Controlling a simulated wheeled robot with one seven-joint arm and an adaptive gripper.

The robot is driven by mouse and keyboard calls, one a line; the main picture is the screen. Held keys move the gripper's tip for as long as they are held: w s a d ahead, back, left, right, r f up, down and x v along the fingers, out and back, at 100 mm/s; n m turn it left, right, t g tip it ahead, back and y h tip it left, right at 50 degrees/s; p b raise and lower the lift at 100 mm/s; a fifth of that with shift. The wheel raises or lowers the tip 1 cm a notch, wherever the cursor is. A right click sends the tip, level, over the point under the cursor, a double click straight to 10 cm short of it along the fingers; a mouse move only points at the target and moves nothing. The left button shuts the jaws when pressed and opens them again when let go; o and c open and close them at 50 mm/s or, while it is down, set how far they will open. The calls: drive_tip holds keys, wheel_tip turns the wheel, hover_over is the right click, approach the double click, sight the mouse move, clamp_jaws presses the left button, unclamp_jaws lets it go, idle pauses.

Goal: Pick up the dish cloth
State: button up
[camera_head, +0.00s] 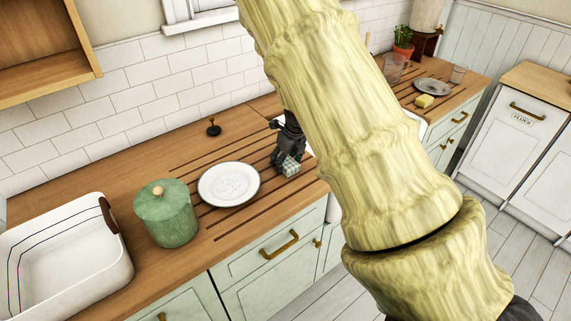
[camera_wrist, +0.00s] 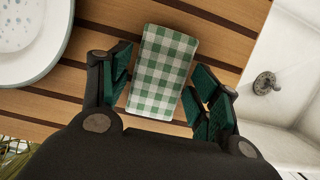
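The dish cloth (camera_wrist: 161,72) is a small folded block with green and white checks. It lies on the grooved wooden counter just right of the white plate, and it also shows in the head view (camera_head: 289,166). My gripper (camera_wrist: 160,88) is open in the wrist view, with one green-padded finger on each side of the cloth and a gap visible on both sides. In the head view my gripper (camera_head: 282,158) points down at the cloth and covers part of it.
A speckled white plate (camera_head: 229,184) lies left of the cloth. A green lidded jar (camera_head: 165,212) and a white basin (camera_head: 70,262) stand farther left. A black stopper (camera_head: 214,128) is behind. A white sink (camera_wrist: 285,80) with a drain lies right of the cloth.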

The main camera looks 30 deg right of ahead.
sight(286, 161)
drive_tip(key=c, duration=0.4)
drive_tip(key=shift+r, duration=0.1)
drive_tip(key=shift+r, duration=0.5)
wheel_tip(286, 161, up, 2)
drive_tip(key=shift+r+b, duration=0.25)
drive_tip(key=shift+b, duration=0.25)
drive_tip(key=s+a+b, duration=0.1)
drive_tip(key=s+a, duration=0.1)
drive_tip(key=s, duration=0.3)
drive_tip(key=s+a+r+b, duration=0.1)
drive_tip(key=s+a+b, duration=0.1)
drive_tip(key=s, duration=0.3)
drive_tip(key=s+a+b, duration=0.2)
drive_tip(key=s, duration=0.2)
drive_tip(key=shift+s+r, duration=0.15)
drive_tip(key=shift+s, duration=0.25)
